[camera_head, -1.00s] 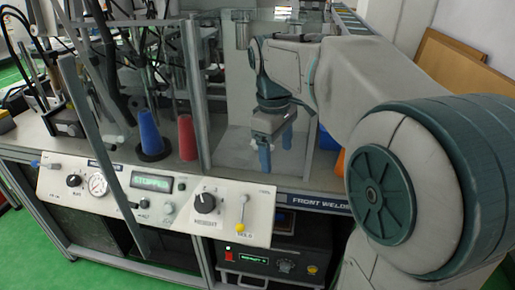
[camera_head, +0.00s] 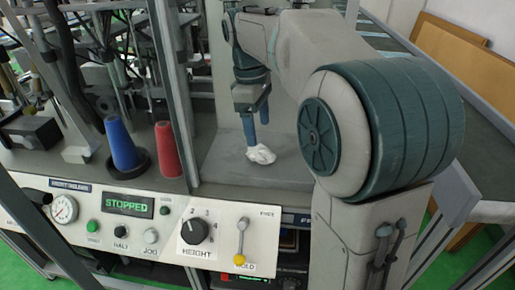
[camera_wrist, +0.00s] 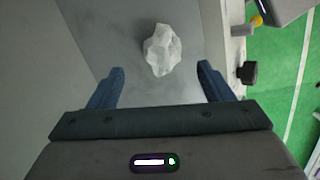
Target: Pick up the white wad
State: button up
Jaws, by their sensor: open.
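The white wad (camera_head: 261,155) is a small crumpled lump on the grey machine bed, behind the control panel. It also shows in the wrist view (camera_wrist: 161,50), top centre, lying ahead of and between the lines of my two blue fingers. My gripper (camera_head: 256,132) hangs above and just behind the wad in the head view, fingers pointing down. In the wrist view my gripper (camera_wrist: 160,78) is open and empty, with the wad beyond the fingertips. The height gap between fingertips and wad is hard to judge.
A blue cone (camera_head: 121,144) and a red cone (camera_head: 167,150) stand left of a grey post (camera_head: 171,90). The control panel (camera_head: 150,222) with a height knob (camera_head: 195,231) and a yellow-tipped lever (camera_head: 241,240) runs along the front edge. The bed around the wad is clear.

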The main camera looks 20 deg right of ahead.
aim_at(260, 148)
jog(key=f, duration=0.2)
jog(key=f+b, duration=0.1)
jog(key=f, duration=0.1)
jog(key=f+b, duration=0.1)
jog(key=f, duration=0.2)
jog(key=shift+s+d, duration=0.15)
jog(key=shift+s, duration=0.1)
jog(key=c, duration=1)
